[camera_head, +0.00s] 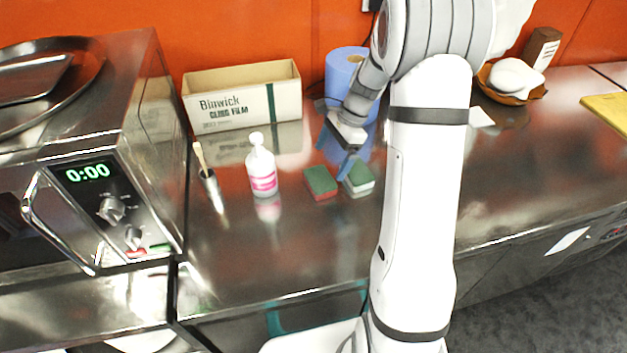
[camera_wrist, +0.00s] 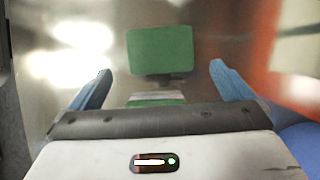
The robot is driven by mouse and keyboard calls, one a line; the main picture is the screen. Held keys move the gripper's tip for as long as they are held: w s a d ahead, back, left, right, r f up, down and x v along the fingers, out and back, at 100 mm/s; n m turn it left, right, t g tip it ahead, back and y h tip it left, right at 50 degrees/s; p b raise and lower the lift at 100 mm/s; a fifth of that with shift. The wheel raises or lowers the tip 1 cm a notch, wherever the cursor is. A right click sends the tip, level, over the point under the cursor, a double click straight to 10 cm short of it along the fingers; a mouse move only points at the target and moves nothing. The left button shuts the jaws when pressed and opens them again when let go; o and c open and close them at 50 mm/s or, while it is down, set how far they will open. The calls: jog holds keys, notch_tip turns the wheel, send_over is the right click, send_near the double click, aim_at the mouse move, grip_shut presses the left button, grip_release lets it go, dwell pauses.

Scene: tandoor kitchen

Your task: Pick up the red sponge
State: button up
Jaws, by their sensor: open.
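The red sponge (camera_head: 321,183) with a dark green top lies on the steel counter. A second sponge (camera_head: 358,178), white with a green top, lies close to its right. In the wrist view, the green top of what seems to be the red sponge (camera_wrist: 160,48) shows beyond and between the open fingertips (camera_wrist: 161,72). A strip of the other sponge (camera_wrist: 155,102) shows below it, partly hidden by my gripper.
A white and pink bottle (camera_head: 262,172) and a metal holder with a brush (camera_head: 212,188) stand left of the sponges. A cling film box (camera_head: 243,97) and a blue roll (camera_head: 345,68) stand behind. A steel oven (camera_head: 110,190) borders the left. The counter front is clear.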

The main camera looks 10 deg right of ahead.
aim_at(321, 178)
jog(key=p+x, duration=0.1)
jog(key=x, duration=0.6)
jog(key=shift+f, duration=0.2)
jog(key=shift+c, duration=0.2)
jog(key=c, duration=0.8)
